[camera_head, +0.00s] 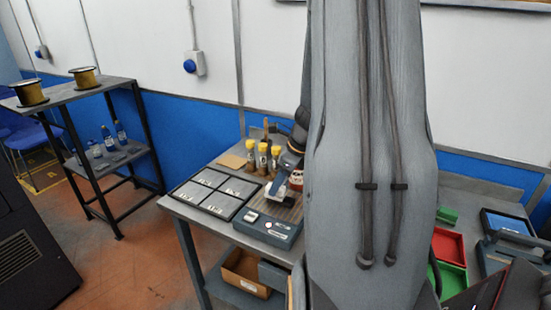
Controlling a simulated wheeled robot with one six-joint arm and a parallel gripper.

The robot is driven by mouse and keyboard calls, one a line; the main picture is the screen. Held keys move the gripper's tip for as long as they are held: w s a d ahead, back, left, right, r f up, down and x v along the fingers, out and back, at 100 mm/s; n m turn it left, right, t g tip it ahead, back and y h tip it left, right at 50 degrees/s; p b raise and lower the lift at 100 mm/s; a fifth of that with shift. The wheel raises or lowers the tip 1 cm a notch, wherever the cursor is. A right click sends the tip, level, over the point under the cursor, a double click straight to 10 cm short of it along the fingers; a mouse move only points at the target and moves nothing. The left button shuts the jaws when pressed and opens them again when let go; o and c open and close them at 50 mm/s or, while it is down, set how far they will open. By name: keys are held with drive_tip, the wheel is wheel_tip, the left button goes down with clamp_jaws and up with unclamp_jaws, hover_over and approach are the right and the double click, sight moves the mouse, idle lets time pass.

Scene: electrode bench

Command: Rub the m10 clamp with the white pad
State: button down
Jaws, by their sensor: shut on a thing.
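My gripper (283,182) shows only in part, left of my large grey arm link, low over a ribbed plate (288,211) on the bench. It is shut on a small white piece, which looks like the white pad (279,188); its outline is hard to make out. A black tray (208,212) with several grey panels, each with a small pale label, lies left of the plate. The labels are too small to read, so I cannot tell which item is the m10 clamp. My arm link hides the middle of the bench.
Several yellow-capped bottles (262,156) stand behind the gripper. A blue-grey device (268,230) sits at the bench's front edge. Red and green bins (449,246) lie right of my arm. A black side shelf (75,93) with spools stands at the left, with open floor between.

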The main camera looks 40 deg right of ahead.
wheel_tip(320, 180, up, 3)
drive_tip(key=shift+w+a+f+p, duration=0.1)
drive_tip(key=shift+w+f+p, duration=0.1)
drive_tip(key=shift+p, duration=0.6)
drive_tip(key=shift+s+r+p, duration=0.25)
drive_tip(key=shift+p, duration=0.15)
drive_tip(key=shift+w+r+p, duration=0.1)
drive_tip(key=shift+r+p, duration=0.2)
drive_tip(key=shift+p, duration=0.05)
wheel_tip(320, 180, up, 4)
drive_tip(key=p, duration=0.4)
drive_tip(key=shift+r+p, duration=0.25)
drive_tip(key=shift+p, duration=0.1)
